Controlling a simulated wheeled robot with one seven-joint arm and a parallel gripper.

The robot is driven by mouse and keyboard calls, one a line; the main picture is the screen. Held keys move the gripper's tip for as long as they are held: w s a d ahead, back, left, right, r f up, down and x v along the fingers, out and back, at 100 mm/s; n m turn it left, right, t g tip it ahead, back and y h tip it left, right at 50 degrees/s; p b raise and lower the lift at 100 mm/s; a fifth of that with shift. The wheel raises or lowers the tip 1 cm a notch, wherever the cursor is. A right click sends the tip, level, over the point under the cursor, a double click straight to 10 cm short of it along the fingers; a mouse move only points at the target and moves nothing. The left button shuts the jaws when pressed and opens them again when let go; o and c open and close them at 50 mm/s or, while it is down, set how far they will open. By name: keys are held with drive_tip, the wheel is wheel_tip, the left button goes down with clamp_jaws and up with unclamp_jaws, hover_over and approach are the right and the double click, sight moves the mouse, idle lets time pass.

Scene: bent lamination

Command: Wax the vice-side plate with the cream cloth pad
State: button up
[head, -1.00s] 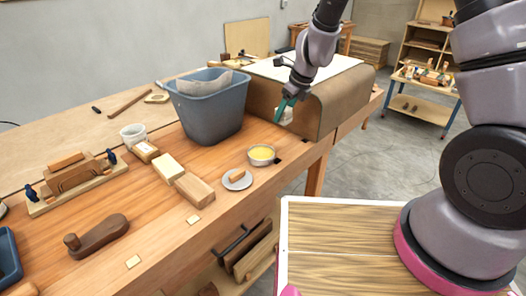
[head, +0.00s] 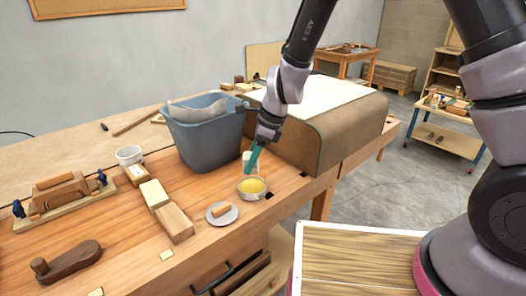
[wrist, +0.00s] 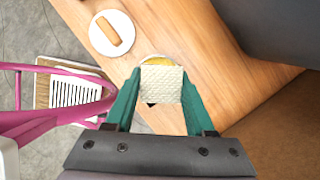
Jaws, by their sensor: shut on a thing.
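My gripper (head: 254,156) is shut on the cream cloth pad (wrist: 161,84), a quilted square held between the teal fingers. In the head view the pad (head: 248,156) is partly behind the fingers. It is just above the round metal dish (head: 241,194) of yellow wax (head: 252,185). In the wrist view the pad covers much of the wax (wrist: 158,60); I cannot tell whether they touch. A wooden form with dark clamp knobs (head: 63,192) stands at the left of the bench. I cannot tell which piece is the vice-side plate.
A white saucer (head: 229,220) with a tan block lies beside the dish. A blue-grey bin (head: 207,145) stands behind, and a brown covered box (head: 318,133) stands to the right. Wooden blocks (head: 173,222), a white cup (head: 129,155) and a wooden plane-like tool (head: 68,261) are further left.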

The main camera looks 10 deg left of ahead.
sight(248, 187)
drive_tip(key=shift+w+f, duration=0.1)
drive_tip(key=shift+f, duration=2.65)
drive_tip(key=shift+f, duration=0.55)
drive_tip(key=shift+r, duration=3.55)
